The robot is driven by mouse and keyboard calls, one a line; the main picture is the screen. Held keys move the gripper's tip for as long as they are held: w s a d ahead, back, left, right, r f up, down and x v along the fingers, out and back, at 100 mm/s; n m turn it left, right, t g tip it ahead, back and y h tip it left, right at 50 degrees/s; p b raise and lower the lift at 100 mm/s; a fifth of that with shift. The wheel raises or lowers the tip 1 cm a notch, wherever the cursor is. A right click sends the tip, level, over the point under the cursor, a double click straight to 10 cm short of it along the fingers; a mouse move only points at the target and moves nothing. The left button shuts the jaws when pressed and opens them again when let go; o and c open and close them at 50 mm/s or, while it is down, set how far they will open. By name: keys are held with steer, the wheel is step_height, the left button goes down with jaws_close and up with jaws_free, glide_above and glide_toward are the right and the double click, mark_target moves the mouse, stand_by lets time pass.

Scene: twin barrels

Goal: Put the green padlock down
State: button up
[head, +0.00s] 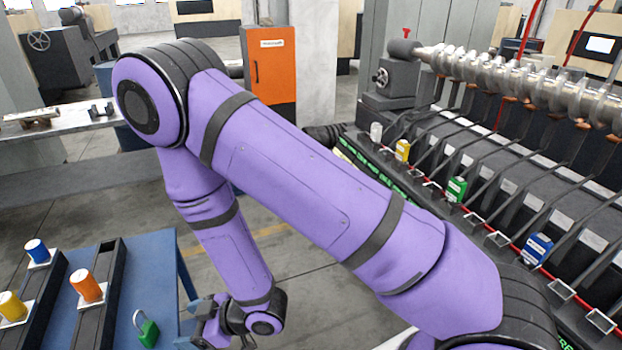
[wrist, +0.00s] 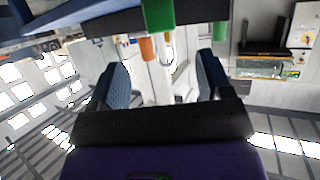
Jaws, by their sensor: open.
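The green padlock (head: 148,332) is on the blue table (head: 150,265) in the lower left of the head view, beside the dark rails, with its shackle upward. My gripper (head: 208,322) is just to the right of the padlock, with a visible gap between them. In the wrist view my gripper (wrist: 162,80) has its two fingers wide apart, with nothing held between them. A green block (wrist: 158,14) shows beyond the fingers at the top; I cannot tell for sure that it is the padlock.
Dark rails (head: 98,300) on the table carry an orange cylinder (head: 87,286), a blue one (head: 37,251) and a yellow one (head: 12,306). A long machine with a crankshaft (head: 520,80) and coloured blocks stands at right. An orange cabinet (head: 272,65) stands behind.

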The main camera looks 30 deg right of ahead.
steer(key=w+d+r+m+t+h, duration=0.1)
steer(key=w+d+r+h, duration=0.1)
steer(key=w+d+r, duration=0.35)
steer(key=w+d+r+m+t+h, duration=0.1)
steer(key=w+d+r+m+h, duration=0.15)
steer(key=r, duration=0.55)
steer(key=w+d+r+m+t+h, duration=0.1)
steer(key=w+d+r+h, duration=0.15)
steer(key=d+r, duration=0.3)
steer(key=d+r+m+h, duration=0.2)
steer(key=d+r, duration=0.4)
steer(key=r, duration=0.1)
steer(key=s+d+r+m+g+h, duration=0.2)
steer(key=s+d+r+m, duration=0.1)
steer(key=s+d+r, duration=0.6)
steer(key=s+d+r+m, duration=0.1)
steer(key=s+d+r, duration=0.1)
steer(key=s, duration=0.3)
steer(key=s+d+r+m+g, duration=0.1)
steer(key=s+d+r, duration=0.1)
steer(key=s, duration=0.3)
steer(key=s+d+r+m+g+h, duration=0.1)
steer(key=s+d+r, duration=0.1)
steer(key=s, duration=0.3)
steer(key=shift+d+r, duration=0.15)
steer(key=shift+d, duration=0.1)
